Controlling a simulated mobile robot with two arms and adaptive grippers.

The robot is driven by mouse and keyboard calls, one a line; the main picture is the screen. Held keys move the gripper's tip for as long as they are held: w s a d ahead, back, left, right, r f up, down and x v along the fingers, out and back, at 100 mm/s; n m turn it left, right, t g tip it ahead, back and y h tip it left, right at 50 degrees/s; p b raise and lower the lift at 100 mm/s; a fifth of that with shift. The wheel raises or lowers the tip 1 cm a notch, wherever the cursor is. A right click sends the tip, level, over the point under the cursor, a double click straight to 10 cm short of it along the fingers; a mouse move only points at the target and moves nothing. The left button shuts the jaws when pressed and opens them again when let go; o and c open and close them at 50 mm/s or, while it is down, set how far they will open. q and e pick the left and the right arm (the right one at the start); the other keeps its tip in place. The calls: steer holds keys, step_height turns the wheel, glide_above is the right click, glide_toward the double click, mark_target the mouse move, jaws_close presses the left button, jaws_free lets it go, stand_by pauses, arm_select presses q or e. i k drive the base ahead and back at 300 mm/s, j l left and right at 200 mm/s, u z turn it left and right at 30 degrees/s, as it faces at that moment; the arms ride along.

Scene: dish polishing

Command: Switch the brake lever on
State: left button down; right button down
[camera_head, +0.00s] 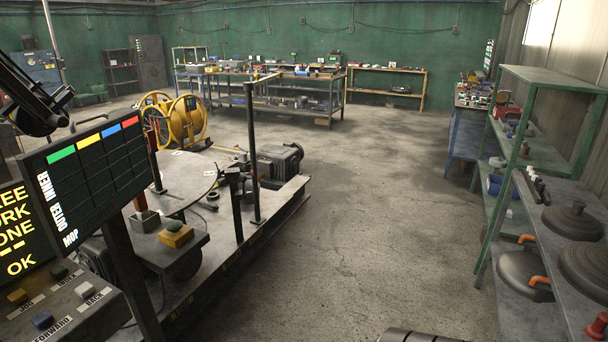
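A polishing machine stands left of centre on a low grey platform (285,203). Several upright posts and levers rise from it, and no label tells which one is the brake lever. A tall dark post (251,150) carries a short bar with a pale yellowish end (268,77) at its top. A shorter dark upright piece (236,205) stands in front of it. A dark stick with a reddish top (154,155) stands beside the round disc (180,178). My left gripper (60,108) is at the upper left, above the screen, apart from these levers.
A screen (88,175) and a button panel (62,305) stand close at the left. A green shelf (545,75) with round lidded dishes (572,222) lines the right. Workbenches (275,90) stand at the back. The concrete floor (370,200) between is clear.

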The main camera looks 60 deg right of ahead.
mark_target(242, 177)
steer(key=z, duration=1.55)
steer(key=i+l, duration=0.15)
steer(key=i, duration=0.35)
steer(key=i+l, duration=0.15)
steer(key=i, duration=0.35)
steer(key=i+l, duration=0.15)
steer(key=i, duration=0.35)
steer(key=i+l, duration=0.15)
steer(key=i, duration=0.35)
steer(key=i+l, duration=0.15)
steer(key=i, duration=0.35)
